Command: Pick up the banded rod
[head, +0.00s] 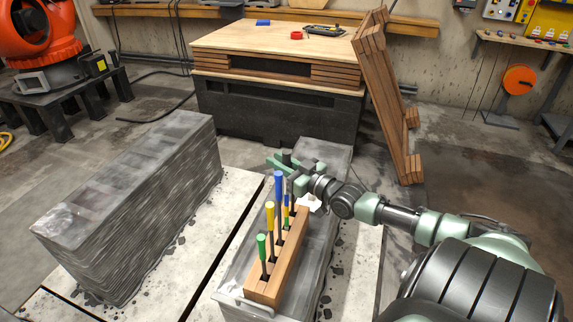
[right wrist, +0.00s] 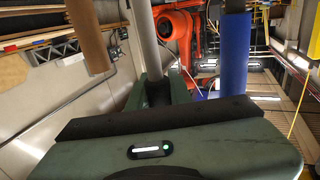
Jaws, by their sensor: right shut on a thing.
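A wooden block (head: 284,262) with a row of holes holds several upright rods on a grey slab. My right gripper (head: 288,162) is at the far end of the block, shut on a grey rod. The grey rod (right wrist: 147,45) rises between its fingers in the right wrist view. Any bands on it are hidden. My left gripper is out of view.
A layered grey concrete block (head: 130,200) stands on the left. A wooden-topped workbench (head: 270,45) is behind, with a leaning wooden frame (head: 382,90) at its right. An orange robot arm (head: 38,35) stands at the back left.

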